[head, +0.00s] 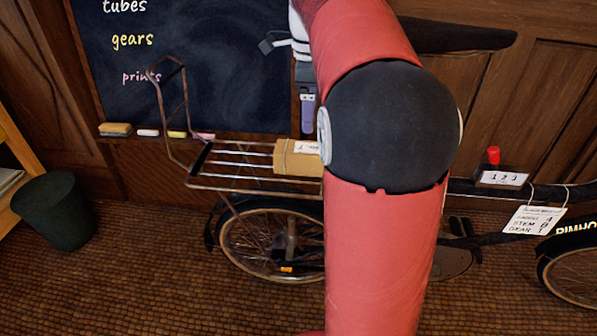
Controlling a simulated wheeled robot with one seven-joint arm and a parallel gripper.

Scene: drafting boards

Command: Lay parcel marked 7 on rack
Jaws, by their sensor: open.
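A brown parcel (285,165) with a white label lies on the wire rack (225,178) over the bicycle wheel. My arm hides its right end, and the mark on the label is too small to read surely. Part of my gripper (280,46) shows at the top, left of my arm, in front of the blackboard. It is above the rack, apart from the parcel, and open. No object shows between the visible parts of its fingers. My arm hides the right part of the rack.
A wire hoop (186,108) rises at the rack's left end. A blackboard (200,70) with a chalk ledge stands behind. A dark bin (55,212) is at left. A number card (502,178) and a hanging tag (535,220) are at right. A slim grey-purple object (307,112) is beside the board.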

